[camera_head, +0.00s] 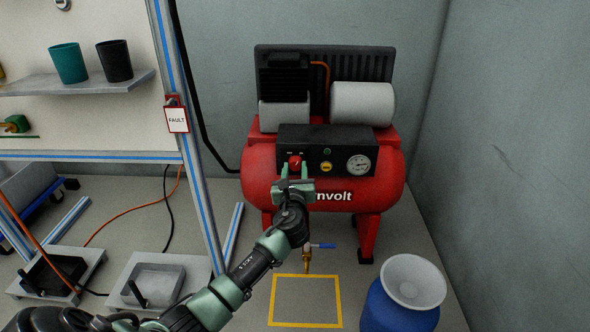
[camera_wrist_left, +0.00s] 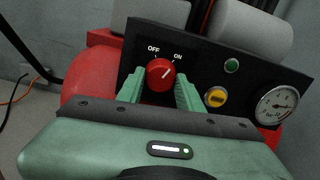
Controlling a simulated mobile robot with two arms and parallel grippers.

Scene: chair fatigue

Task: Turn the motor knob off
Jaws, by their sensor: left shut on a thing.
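The red motor knob (camera_head: 295,162) sits on the left of the black control panel (camera_head: 325,141) of a red compressor. In the left wrist view the knob (camera_wrist_left: 160,74) is under OFF and ON labels, and its white pointer line aims up and right, toward ON. My left gripper (camera_head: 295,170) reaches up to the panel from below. Its two green fingers (camera_wrist_left: 160,84) stand on either side of the knob, shut on it. The fingers partly cover the knob's lower sides. My right gripper is in neither view.
Right of the knob are a green button (camera_wrist_left: 232,65), a yellow switch (camera_wrist_left: 216,97) and a pressure gauge (camera_wrist_left: 277,105). A blue drum (camera_head: 400,306) stands front right. A shelf rack (camera_head: 75,86) with a FAULT tag (camera_head: 176,119) stands left.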

